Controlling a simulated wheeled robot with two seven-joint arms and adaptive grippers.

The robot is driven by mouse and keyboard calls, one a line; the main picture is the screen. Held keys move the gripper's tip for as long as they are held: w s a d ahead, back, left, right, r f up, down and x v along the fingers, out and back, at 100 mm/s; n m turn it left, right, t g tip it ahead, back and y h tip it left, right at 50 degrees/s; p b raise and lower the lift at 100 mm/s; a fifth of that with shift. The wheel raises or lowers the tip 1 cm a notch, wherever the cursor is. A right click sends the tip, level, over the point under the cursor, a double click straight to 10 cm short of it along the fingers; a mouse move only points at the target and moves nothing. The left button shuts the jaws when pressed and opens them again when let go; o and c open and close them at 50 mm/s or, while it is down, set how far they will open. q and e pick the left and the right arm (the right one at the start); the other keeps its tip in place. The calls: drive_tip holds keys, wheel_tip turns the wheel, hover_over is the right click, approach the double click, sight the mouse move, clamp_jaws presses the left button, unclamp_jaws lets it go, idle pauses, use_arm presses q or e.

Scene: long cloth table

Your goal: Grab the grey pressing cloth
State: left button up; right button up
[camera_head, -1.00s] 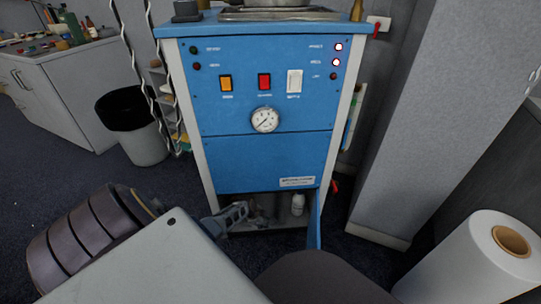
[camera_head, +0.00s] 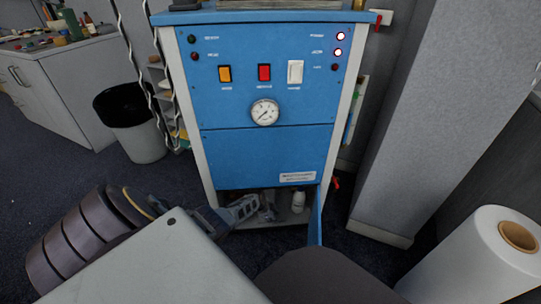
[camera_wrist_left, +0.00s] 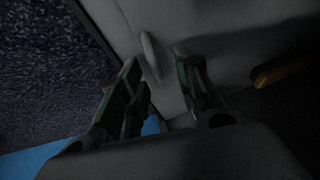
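My left gripper (camera_head: 250,205) reaches into the open lower compartment of a blue machine (camera_head: 262,155). In the left wrist view its two dark green fingers (camera_wrist_left: 158,62) stand apart, so it is open. A pale, narrow shape (camera_wrist_left: 150,55) shows between or beyond the fingertips; I cannot tell what it is or whether they touch it. A small grey shape (camera_head: 269,210) lies by the gripper in the compartment. I cannot tell whether it is the grey pressing cloth, and no cloth is clearly visible. My right gripper is out of view.
A white bottle (camera_head: 299,201) stands to the right in the compartment. The blue door (camera_head: 316,219) is open at its right edge. A bin (camera_head: 132,125) stands at the left, a large white roll (camera_head: 480,258) at the lower right. The wrist view is dark.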

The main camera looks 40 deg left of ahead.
use_arm(q)
drive_tip(key=shift+c, duration=0.5)
clamp_jaws()
